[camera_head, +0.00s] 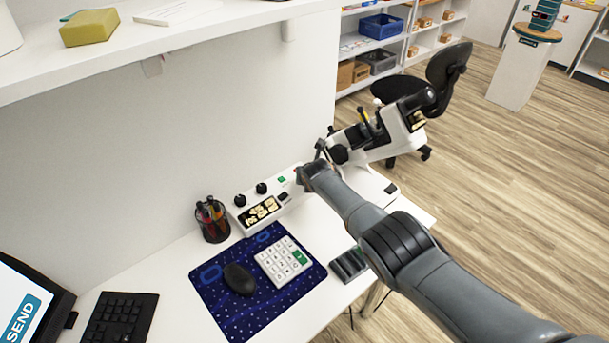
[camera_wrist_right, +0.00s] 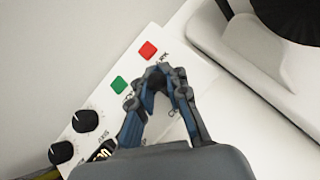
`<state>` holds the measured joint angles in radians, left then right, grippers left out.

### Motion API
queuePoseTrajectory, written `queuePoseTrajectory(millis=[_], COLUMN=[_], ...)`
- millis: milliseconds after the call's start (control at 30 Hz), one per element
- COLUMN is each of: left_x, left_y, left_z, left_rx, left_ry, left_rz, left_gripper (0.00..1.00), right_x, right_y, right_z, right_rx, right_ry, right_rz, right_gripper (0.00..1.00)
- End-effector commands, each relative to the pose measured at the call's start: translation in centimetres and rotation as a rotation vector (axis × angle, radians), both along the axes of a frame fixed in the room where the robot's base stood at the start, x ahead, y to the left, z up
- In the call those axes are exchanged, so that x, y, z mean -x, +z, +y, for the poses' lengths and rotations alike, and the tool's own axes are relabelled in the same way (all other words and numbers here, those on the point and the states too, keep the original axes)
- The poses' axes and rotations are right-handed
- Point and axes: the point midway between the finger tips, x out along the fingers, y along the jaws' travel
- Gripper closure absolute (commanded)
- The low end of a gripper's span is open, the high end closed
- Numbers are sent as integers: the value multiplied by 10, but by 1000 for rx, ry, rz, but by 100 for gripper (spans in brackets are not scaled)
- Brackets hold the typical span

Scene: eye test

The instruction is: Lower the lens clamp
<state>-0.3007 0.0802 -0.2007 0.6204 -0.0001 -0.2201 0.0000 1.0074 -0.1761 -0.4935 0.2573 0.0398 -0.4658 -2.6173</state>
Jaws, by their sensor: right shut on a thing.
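A white machine (camera_head: 397,132) with black parts stands at the back of the desk. A white control panel (camera_head: 285,196) sits to its left. In the right wrist view the panel (camera_wrist_right: 112,100) shows a green button (camera_wrist_right: 119,85), a red button (camera_wrist_right: 148,50) and two black knobs (camera_wrist_right: 86,121). My right gripper (camera_head: 312,160) is at the panel's right end, beside the machine. In the wrist view its fingertips (camera_wrist_right: 157,80) close on a small dark part just below the red button. The fingers mostly hide this part, and I cannot tell whether it is the lens clamp.
A blue mat (camera_head: 213,293) carries a black mouse (camera_head: 239,279) and a white keypad (camera_head: 279,265). A pen cup (camera_head: 214,228) stands near the wall. A keyboard (camera_head: 121,318) lies at left. A shelf (camera_head: 200,40) overhangs the desk. A black chair (camera_head: 446,70) stands behind the machine.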

Motion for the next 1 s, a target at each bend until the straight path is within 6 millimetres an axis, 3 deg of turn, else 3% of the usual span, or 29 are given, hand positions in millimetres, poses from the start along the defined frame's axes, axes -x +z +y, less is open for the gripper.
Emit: queuePoseTrajectory(millis=[133,200,300,1000], left_x=[0,0,0,0], left_y=[0,0,0,0], left_z=[0,0,0,0], left_rx=[0,0,0,0], left_ry=[0,0,0,1], left_rz=[0,0,-1,0], left_gripper=[47,47,47,47], right_x=[-1,-1,0,5], right_y=[1,1,1,8], right_z=[1,1,1,-3], right_rx=[0,0,0,-1], right_ry=[1,1,1,-4], right_rz=[-2,-3,-2,-4], right_gripper=[100,78,61,61])
